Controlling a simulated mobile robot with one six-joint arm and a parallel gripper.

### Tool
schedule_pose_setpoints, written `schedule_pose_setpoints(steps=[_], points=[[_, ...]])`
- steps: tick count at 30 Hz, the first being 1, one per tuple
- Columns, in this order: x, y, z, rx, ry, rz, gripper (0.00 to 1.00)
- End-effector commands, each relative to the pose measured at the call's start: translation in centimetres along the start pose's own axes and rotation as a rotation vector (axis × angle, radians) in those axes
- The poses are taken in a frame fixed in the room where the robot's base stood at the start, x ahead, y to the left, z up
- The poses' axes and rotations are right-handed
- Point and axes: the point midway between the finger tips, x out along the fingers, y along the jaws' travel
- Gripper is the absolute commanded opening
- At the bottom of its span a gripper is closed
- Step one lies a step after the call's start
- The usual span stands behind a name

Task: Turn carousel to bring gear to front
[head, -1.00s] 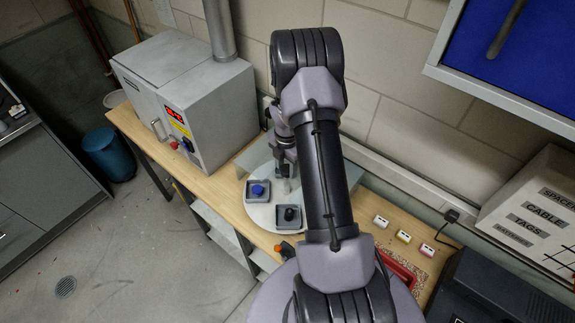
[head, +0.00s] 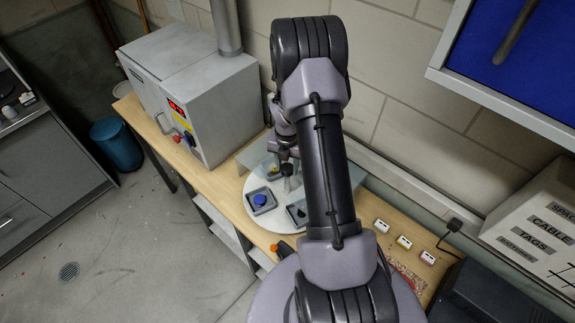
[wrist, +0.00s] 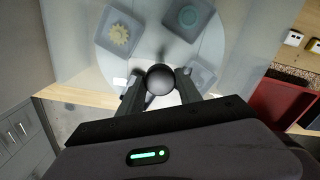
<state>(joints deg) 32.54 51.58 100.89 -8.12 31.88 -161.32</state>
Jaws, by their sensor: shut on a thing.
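The carousel is a round white disc (head: 250,184) carrying square grey trays. The gear is pale yellow and toothed; it lies in a tray at the back left of the disc, in the wrist view (wrist: 120,38), and shows as a yellow spot in the head view (head: 272,170). A blue round part (head: 260,200) sits in the front-left tray. A dark part (head: 299,212) sits in a tray at front right, partly behind my arm. My gripper (wrist: 160,84) is shut on a dark round knob (wrist: 160,78) on the disc; its contact points are partly hidden.
A see-through grey cover (head: 250,155) reaches over the back of the disc. A teal ring (wrist: 187,16) lies in a back-right tray. A grey oven (head: 190,90) stands left. A red tray (wrist: 282,104) and small labelled blocks (head: 403,242) lie right.

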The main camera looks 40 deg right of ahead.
Motion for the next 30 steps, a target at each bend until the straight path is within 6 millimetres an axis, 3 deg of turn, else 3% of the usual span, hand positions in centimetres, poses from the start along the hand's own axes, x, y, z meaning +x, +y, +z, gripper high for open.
schedule_pose_setpoints(steps=[12,30], points=[[0.07,-0.03,-0.06,-0.127,0.001,-0.001,0.00],[0.08,-0.04,-0.08,-0.162,0.002,-0.001,0.00]])
